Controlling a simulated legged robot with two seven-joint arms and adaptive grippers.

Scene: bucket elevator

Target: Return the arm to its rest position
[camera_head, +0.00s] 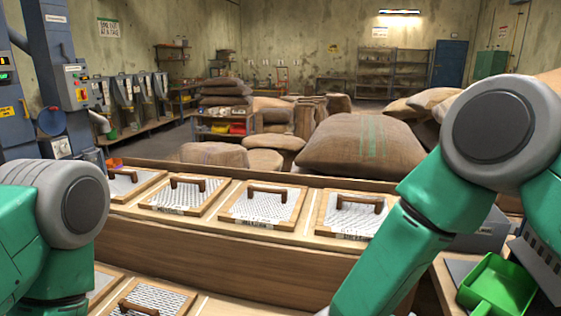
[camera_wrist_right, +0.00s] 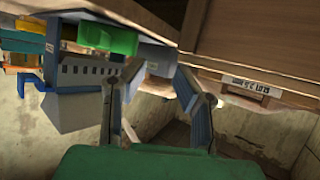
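My right arm (camera_head: 400,235) comes in from the right in the head view, its forearm slanting down and left past the front of the wooden bench. Its gripper is below the head view's edge. In the right wrist view my right gripper (camera_wrist_right: 158,80) shows two fingers spread apart with a gap between them, and I see nothing clamped there. My left arm (camera_head: 55,225) shows only as a bent elbow at the lower left of the head view. My left gripper is out of view.
The wooden bench (camera_head: 215,255) holds several framed mesh trays with brown handles, such as one tray (camera_head: 262,207). A green scoop (camera_head: 497,287) lies at the lower right, close to my right arm. Burlap sacks (camera_head: 362,145) stand behind the bench. Machines (camera_head: 60,70) stand at left.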

